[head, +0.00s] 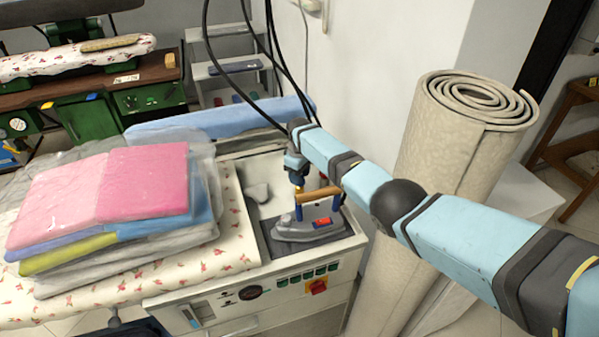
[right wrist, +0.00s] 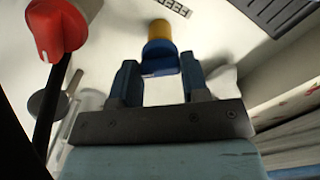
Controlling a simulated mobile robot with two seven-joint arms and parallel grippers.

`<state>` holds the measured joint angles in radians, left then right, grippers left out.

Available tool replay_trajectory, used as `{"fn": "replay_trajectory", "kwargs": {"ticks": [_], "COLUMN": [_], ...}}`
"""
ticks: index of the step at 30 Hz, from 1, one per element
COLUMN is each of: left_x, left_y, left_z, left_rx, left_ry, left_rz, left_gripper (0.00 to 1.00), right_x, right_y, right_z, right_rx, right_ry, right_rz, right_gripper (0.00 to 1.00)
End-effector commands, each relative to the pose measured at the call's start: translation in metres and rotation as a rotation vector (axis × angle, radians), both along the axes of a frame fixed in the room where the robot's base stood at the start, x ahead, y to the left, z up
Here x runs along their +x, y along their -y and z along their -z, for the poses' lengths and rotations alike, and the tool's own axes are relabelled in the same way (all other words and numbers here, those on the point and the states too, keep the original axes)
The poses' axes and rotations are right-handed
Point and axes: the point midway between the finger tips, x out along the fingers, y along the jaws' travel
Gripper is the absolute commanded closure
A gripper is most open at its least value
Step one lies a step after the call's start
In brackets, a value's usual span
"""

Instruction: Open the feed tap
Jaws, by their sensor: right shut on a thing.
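A small tap with a blue handle and a yellow, brass-like body (right wrist: 159,45) shows between the fingers of my right gripper (right wrist: 160,72) in the right wrist view. The gripper is shut on its blue handle. In the head view, my right gripper (head: 296,168) points down above the back of the iron's bay. The tap (head: 297,180) shows just below it, small and partly hidden. How far the handle is turned cannot be told. A red knob on a dark stem (right wrist: 55,28) stands at the upper left of the wrist view. My left gripper is not in view.
A grey iron with a wooden handle (head: 312,223) rests on a dark pad just in front of the gripper. Bagged folded clothes (head: 146,183) lie on the floral board (head: 232,232) at left. A rolled carpet (head: 445,130) stands close behind my right arm. Black hoses (head: 233,85) hang behind.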

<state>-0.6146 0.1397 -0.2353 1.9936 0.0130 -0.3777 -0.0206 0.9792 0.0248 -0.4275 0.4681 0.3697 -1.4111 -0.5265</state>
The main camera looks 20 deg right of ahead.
Motion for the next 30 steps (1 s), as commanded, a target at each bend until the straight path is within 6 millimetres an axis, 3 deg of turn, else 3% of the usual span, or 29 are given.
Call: {"fn": "replay_trajectory", "kwargs": {"ticks": [15, 30], "left_x": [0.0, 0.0], "left_y": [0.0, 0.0], "left_z": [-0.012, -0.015], "left_rx": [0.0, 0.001], "left_ry": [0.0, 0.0], "left_rz": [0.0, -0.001], "left_gripper": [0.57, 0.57], "right_x": [0.0, 0.0], "right_y": [-0.001, -0.001], "right_z": [-0.001, 0.0], "right_rx": [0.001, 0.001], "right_ry": [-0.001, -0.001], "right_rz": [0.456, 0.663], "right_gripper": [0.82, 0.82]}}
